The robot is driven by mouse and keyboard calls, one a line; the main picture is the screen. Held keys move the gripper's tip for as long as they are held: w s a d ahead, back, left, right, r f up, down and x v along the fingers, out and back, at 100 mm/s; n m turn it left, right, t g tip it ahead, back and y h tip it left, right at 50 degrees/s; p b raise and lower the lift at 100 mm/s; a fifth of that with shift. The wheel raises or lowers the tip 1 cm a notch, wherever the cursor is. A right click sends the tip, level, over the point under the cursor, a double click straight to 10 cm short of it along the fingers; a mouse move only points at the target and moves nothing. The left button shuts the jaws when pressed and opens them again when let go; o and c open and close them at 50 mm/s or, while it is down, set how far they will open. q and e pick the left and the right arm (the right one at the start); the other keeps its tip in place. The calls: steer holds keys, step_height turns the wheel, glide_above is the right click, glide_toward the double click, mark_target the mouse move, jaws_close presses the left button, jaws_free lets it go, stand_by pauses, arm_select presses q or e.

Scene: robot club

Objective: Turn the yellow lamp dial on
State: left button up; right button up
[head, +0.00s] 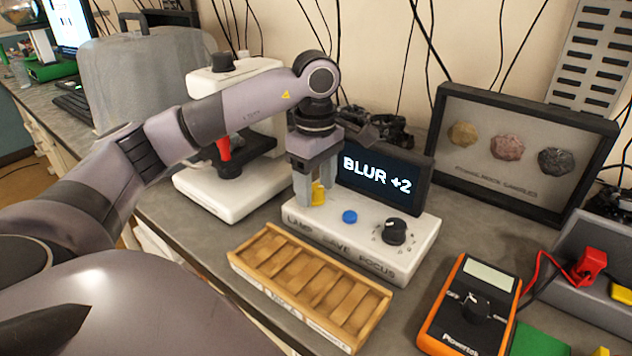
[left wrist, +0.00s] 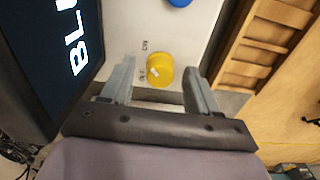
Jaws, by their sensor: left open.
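The white control box (head: 400,260) stands on the bench with LAMP, SAVE and FOCUS printed on its front. The yellow lamp dial (head: 318,194) is at its left end; it also shows in the left wrist view (left wrist: 159,70) with a pale pointer mark and small labels beside it. My left gripper (head: 316,190) is open and points down over the dial. In the left wrist view its fingers (left wrist: 157,80) stand on either side of the dial with gaps, so no grip shows. My right gripper is not in view.
A blue button (head: 349,217) and a black focus knob (head: 394,231) sit right of the dial. A screen (head: 385,178) reading BLUR +2 stands behind. A wooden slide tray (head: 262,280) lies in front, a white microscope (head: 215,190) to the left, an orange meter (head: 445,325) to the right.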

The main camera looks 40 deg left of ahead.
mark_target(315, 187)
arm_select(q)
step_height(315, 187, up, 7)
steer(key=shift+r+p, duration=0.1)
steer(key=shift+p, duration=0.45)
steer(key=shift+s, duration=0.1)
stand_by(0.4)
